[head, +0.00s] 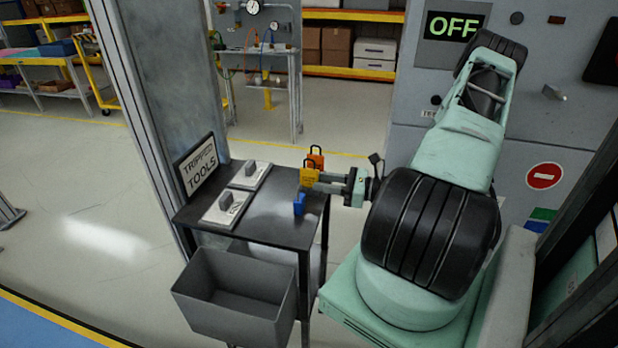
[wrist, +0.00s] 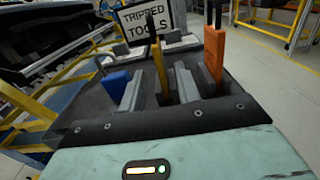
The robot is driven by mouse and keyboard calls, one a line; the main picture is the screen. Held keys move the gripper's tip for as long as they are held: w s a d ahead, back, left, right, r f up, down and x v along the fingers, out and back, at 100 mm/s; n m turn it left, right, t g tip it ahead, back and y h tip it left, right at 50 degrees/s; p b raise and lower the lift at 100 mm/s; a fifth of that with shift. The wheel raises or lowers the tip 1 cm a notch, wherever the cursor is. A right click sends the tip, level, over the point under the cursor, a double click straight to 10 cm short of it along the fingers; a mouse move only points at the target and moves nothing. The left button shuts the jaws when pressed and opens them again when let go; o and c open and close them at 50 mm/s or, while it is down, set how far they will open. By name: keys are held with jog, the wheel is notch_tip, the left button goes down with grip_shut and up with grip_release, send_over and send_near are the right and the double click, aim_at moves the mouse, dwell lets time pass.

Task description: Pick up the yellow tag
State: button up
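The yellow tag (head: 309,176) with dark marks stands at the right side of the dark tool table (head: 270,212). In the wrist view the yellow tag (wrist: 159,68) shows edge-on, upright between my fingers. My gripper (wrist: 158,90) is open around it, with a narrow gap visible on each side. In the head view my gripper (head: 312,184) reaches in from the right, and its fingertips are at the tag's lower part. The tag's lower end is hidden in the wrist view.
An orange padlock (wrist: 214,52) stands close to the right finger in the wrist view. A blue item (wrist: 115,82) is left of the fingers. A grey bin (head: 226,305) hangs in front.

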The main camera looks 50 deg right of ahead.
aim_at(303, 177)
jog(key=x, duration=0.3)
jog(key=p+x, duration=0.1)
jog(key=x, duration=0.2)
jog(key=shift+w+r, duration=0.2)
grip_shut()
